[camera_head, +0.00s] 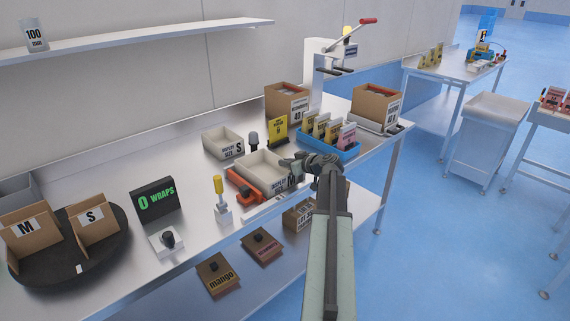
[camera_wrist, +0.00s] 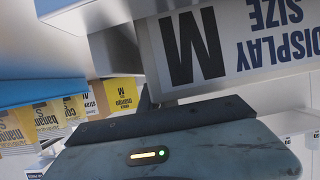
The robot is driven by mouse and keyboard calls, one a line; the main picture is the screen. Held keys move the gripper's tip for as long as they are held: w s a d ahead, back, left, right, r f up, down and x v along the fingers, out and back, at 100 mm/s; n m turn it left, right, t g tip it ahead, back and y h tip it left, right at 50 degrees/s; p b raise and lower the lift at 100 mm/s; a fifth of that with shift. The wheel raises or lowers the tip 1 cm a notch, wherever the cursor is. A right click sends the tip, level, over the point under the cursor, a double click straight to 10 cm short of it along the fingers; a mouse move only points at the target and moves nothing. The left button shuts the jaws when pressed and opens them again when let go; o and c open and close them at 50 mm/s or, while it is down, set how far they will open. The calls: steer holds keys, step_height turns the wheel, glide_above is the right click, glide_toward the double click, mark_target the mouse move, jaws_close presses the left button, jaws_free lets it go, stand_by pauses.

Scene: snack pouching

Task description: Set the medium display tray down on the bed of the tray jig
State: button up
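The medium display tray (camera_head: 255,166) is an open, pale grey box with a "DISPLAY SIZE M" label on its front. It looks roughly level at the orange tray jig (camera_head: 243,190), most of which it hides. I cannot tell whether its underside touches the jig bed. My gripper (camera_head: 293,164) is at the tray's right end. The gripper appears shut on the tray's wall; the other finger is hidden.
A blue tray (camera_head: 325,149) of snack pouches stands right of the jig. A small "S" display tray (camera_head: 216,139) and a yellow sign (camera_head: 278,130) stand behind. A yellow-topped lever (camera_head: 219,190) stands left of the jig. The bench (camera_head: 120,165) has free room farther left.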

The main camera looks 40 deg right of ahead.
steer(key=o, duration=0.5)
steer(key=p+v, duration=0.3)
steer(key=v, duration=0.4)
steer(key=shift+s+r, duration=0.1)
steer(key=shift+r, duration=0.15)
steer(key=shift+s, duration=0.25)
